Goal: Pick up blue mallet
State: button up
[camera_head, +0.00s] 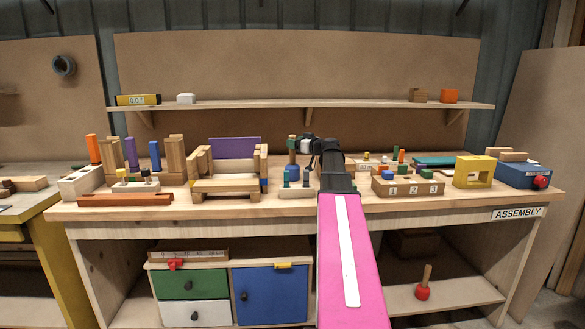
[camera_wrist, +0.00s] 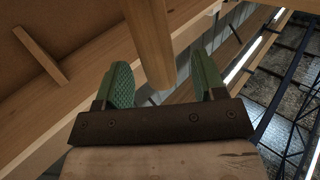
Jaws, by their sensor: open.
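The blue mallet stands on the bench with its wooden handle (camera_head: 292,153) upward and what looks like its blue head (camera_head: 293,172) at the bottom, partly masked by small blocks. My gripper (camera_head: 293,140) reaches in from the right at the top of the handle, with green finger pads showing there. In the wrist view, my gripper (camera_wrist: 161,68) is open, and the rounded end of the wooden handle (camera_wrist: 152,45) lies between the two green pads. Gaps show on both sides. The mallet's head is out of that view.
Small blocks crowd the workbench (camera_head: 250,208). A wooden seat-like structure (camera_head: 228,186) stands left of the mallet, and a numbered block box (camera_head: 408,188) stands right. A shelf (camera_head: 300,105) runs above. A red mallet (camera_head: 422,291) stands on the lower shelf.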

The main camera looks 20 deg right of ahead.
jog(key=x, duration=0.4)
jog(key=shift+r, duration=0.15)
grip_shut()
jog(key=shift+r, duration=0.1)
